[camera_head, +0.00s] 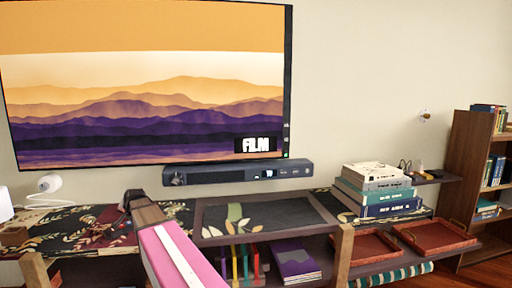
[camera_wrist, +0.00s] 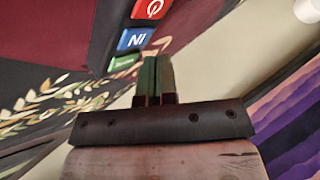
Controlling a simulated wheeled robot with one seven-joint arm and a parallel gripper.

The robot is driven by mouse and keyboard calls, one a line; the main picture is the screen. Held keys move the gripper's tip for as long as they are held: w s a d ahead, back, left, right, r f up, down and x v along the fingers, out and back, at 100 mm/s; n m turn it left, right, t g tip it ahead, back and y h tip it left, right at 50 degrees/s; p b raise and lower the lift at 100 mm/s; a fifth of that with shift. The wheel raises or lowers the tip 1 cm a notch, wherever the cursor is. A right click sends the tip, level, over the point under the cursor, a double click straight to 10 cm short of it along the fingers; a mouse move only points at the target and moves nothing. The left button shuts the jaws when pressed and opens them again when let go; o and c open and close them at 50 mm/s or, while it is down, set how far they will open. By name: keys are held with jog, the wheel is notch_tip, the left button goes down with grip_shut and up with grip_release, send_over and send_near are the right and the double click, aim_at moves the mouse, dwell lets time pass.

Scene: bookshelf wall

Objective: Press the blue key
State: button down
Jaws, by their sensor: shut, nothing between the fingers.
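The blue key (camera_wrist: 133,39) shows in the wrist view on a dark panel, with a white mark on it. A red key (camera_wrist: 149,8) with a white power sign is above it, and a green key (camera_wrist: 121,63) is below it. In the head view my gripper (camera_head: 135,198) is over the left part of the low shelf. I cannot make out the coloured keys there.
A dark soundbar (camera_head: 215,175) is on the wall below a large screen (camera_head: 140,85). The low shelf holds a stack of books (camera_head: 375,190) and red trays (camera_head: 433,236) to the right. A white lamp-like thing (camera_head: 48,183) stands at the left.

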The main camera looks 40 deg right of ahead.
aim_at(130, 222)
jog(key=shift+r, duration=0.15)
notch_tip(130, 222, up, 6)
jog(key=shift+f, duration=0.15)
dwell(0.5)
dwell(2.1)
